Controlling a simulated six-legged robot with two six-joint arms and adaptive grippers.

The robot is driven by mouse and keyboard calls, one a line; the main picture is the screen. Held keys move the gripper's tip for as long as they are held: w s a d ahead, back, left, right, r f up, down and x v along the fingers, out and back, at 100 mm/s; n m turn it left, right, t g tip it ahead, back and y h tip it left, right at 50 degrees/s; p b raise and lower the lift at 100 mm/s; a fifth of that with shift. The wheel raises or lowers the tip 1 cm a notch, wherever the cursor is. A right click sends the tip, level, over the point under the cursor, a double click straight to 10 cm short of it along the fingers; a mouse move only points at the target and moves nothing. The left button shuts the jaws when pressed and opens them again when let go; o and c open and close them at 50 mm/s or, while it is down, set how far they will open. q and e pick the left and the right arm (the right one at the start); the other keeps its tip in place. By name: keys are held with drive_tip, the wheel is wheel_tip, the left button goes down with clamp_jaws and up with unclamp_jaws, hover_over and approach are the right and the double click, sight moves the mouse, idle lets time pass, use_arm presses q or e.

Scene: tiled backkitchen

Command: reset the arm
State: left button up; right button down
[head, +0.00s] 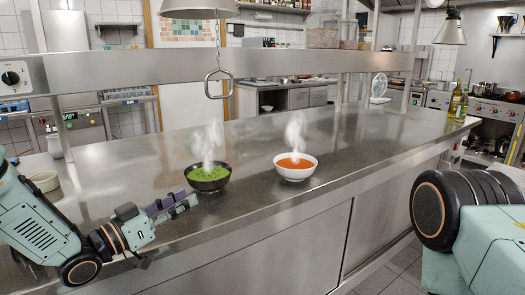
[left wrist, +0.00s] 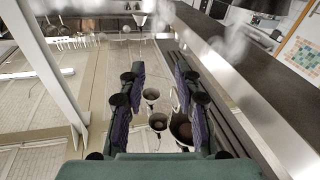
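My left gripper (head: 172,206) reaches in from the left in the head view, low over the near edge of the steel counter (head: 240,240). Its fingers are just left of a black bowl of green soup (head: 208,176); I cannot tell if they touch it. In the left wrist view the two fingers of my left gripper (left wrist: 160,80) stand apart with nothing held between them. Small round shapes show beyond and between them, too unclear to name. My right arm's dark rounded joint (head: 436,210) shows at the right of the head view; its gripper is out of view.
A steaming white bowl of orange soup (head: 295,166) stands right of the black bowl. A small white dish (head: 45,180) sits at the left, near my left arm. Bottles (head: 457,103) stand at the far right end. The counter's middle right is clear.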

use_arm(q)
drive_tip(key=s+f+n+g+y, duration=0.35)
drive_tip(key=s+f, duration=0.45)
drive_tip(key=f, duration=0.5)
drive_tip(key=s+f+n+g+y, duration=0.2)
drive_tip(key=s+f+y, duration=0.4)
drive_tip(key=f, duration=0.7)
drive_tip(key=s+a+f+g+y, duration=0.1)
drive_tip(key=s+f+g, duration=0.1)
drive_tip(key=s, duration=0.7)
drive_tip(key=s+a+f+n+g+y, duration=0.1)
drive_tip(key=s+a+f+g, duration=0.1)
drive_tip(key=s, duration=0.8)
drive_tip(key=s+a+f+n+g+y, duration=0.1)
drive_tip(key=s+f+g, duration=0.2)
drive_tip(key=s, duration=0.6)
drive_tip(key=shift+s+a+f+g, duration=0.15)
drive_tip(key=shift+a+f+g, duration=0.25)
drive_tip(key=shift+g, duration=0.45)
drive_tip(key=shift+d, duration=0.1)
